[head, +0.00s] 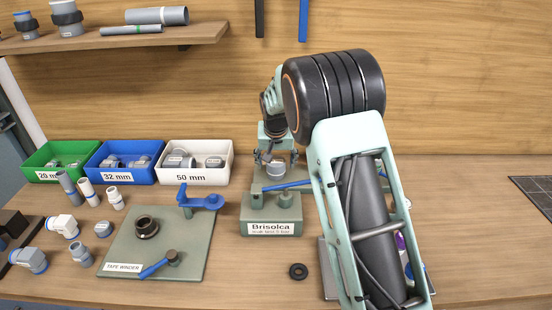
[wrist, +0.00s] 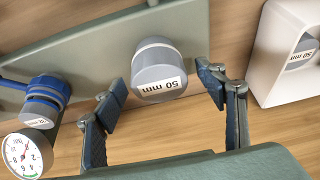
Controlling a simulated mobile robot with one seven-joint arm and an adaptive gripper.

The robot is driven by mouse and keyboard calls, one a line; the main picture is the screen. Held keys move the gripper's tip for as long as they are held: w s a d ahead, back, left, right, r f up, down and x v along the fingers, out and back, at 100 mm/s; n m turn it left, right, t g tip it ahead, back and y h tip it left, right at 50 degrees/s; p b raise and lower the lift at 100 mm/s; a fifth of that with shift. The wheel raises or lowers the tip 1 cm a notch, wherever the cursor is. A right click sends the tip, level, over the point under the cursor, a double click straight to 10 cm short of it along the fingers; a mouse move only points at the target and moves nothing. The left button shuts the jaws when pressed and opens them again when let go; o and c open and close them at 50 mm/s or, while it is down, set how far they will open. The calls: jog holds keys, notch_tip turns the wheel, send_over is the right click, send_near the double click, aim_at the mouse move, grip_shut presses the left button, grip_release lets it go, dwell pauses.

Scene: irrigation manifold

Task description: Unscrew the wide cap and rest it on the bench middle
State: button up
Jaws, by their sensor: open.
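The wide cap (wrist: 158,72) is a grey cylinder labelled 50 mm, seated on the green test stand (wrist: 70,60) in the wrist view. In the head view the cap (head: 275,171) shows on the stand behind the Brisolca label. My gripper (wrist: 162,84) is open, with one blue-padded finger on each side of the cap in the wrist view and visible gaps to both. Whether the fingertips reach down to the cap's depth is unclear. In the head view my gripper (head: 277,156) is just above the cap, partly hidden by my arm.
A smaller grey fitting with a blue collar (wrist: 47,92) and a pressure gauge (wrist: 21,154) sit left in the wrist view. The white 50 mm bin (head: 195,162) is near the stand. The tape winder board (head: 190,255) stands left; a black ring (head: 298,271) lies in front.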

jog(key=c, duration=1.4)
jog(key=n+y, duration=0.1)
jog(key=n, duration=0.2)
jog(key=shift+d+b, duration=0.1)
jog(key=shift+b, duration=0.2)
jog(key=shift+n+g+y, duration=0.3)
jog(key=shift+n+y, duration=0.1)
jog(key=shift+n, duration=0.4)
jog(key=n+g+y, duration=0.1)
jog(key=n, duration=0.3)
jog(key=shift+n+p, duration=0.3)
jog(key=shift+p, duration=0.05)
